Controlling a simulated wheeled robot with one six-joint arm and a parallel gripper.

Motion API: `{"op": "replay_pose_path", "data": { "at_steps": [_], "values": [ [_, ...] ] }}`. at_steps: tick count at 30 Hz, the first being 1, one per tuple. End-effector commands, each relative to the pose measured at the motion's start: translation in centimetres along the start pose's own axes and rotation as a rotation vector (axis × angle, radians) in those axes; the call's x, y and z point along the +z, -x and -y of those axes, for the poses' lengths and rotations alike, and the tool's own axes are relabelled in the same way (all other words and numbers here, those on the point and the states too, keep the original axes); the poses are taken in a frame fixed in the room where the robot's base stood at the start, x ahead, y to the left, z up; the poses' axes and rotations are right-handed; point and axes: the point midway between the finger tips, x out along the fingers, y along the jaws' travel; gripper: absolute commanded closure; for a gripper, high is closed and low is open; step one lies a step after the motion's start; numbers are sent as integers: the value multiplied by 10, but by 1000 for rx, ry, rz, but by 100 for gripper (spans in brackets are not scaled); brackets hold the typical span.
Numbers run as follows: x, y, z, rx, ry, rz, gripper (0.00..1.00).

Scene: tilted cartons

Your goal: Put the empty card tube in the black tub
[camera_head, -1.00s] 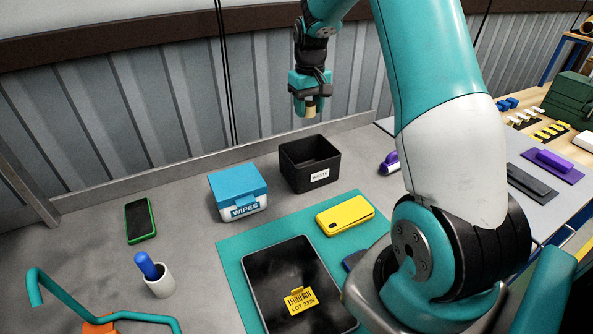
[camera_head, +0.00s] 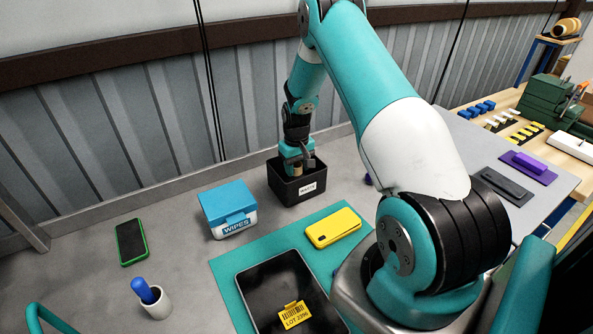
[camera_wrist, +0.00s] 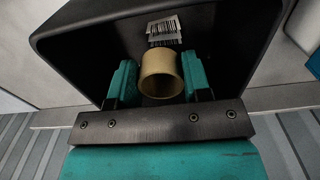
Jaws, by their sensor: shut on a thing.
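The empty card tube (camera_wrist: 160,75) is tan and hollow, and sits between the teal fingers in the wrist view. My gripper (camera_head: 297,168) is shut on it. In the head view the card tube (camera_head: 296,170) shows just below the fingers, at the opening of the black tub (camera_head: 297,190), which has a white WASTE label. In the wrist view the tub's dark walls (camera_wrist: 70,40) surround the tube and fingertips. A barcode label lies inside the tub beyond the tube. I cannot tell whether the tube touches the tub's floor.
A blue-lidded wipes box (camera_head: 229,209) stands just left of the tub. A yellow phone (camera_head: 333,227) and a dark tablet (camera_head: 275,290) lie on the teal mat (camera_head: 228,268). A green-edged phone (camera_head: 131,242) and a cup (camera_head: 156,303) are at left. The wall is close behind the tub.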

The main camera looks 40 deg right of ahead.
Motion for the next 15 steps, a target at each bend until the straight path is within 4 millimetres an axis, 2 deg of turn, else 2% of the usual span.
{"op": "replay_pose_path", "data": {
  "at_steps": [3, 6, 15],
  "values": [
    [1, -18, 0, -1, 0, 4, 77],
    [0, -26, 0, -1, 0, 2, 77],
    [0, -30, 0, 0, 0, 1, 77]
  ]
}}
